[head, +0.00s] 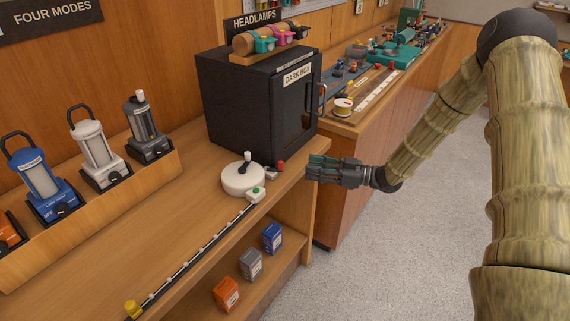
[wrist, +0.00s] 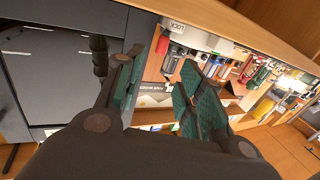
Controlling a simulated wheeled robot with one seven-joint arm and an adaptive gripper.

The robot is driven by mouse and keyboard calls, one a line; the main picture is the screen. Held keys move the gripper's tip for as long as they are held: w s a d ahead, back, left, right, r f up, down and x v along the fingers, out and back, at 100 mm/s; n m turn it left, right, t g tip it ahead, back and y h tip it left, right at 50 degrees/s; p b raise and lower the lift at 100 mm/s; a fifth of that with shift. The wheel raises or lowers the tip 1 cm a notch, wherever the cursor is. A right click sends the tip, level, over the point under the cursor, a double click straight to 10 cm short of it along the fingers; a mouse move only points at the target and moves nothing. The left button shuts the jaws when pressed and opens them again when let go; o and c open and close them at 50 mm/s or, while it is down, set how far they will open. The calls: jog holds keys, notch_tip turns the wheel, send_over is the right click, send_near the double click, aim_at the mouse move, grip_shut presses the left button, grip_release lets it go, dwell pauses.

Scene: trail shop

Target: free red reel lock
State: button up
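A white round reel (head: 243,180) with a dark crank and white knob sits on the counter in front of the dark box. A small red-tipped lever (head: 280,165) on a pale block stands just behind and right of the reel; it looks like the red lock, though it is too small to read its position. My gripper (head: 312,168) is off the counter's edge, a short way right of the red lever, its fingers pointing left. In the wrist view my gripper's (wrist: 158,80) teal-padded fingers are apart with nothing held between them.
The black dark box (head: 255,105) with a door handle stands behind the reel. A white block with a green button (head: 256,195) and a long thin track (head: 195,258) lie in front. Lanterns (head: 95,150) line the left. Small boxes (head: 251,264) stand on the shelf below.

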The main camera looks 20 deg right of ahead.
jog(key=p+x, duration=0.2)
jog(key=x, duration=0.7)
jog(key=shift+w+a, duration=0.15)
jog(key=shift+a, duration=0.15)
grip_shut()
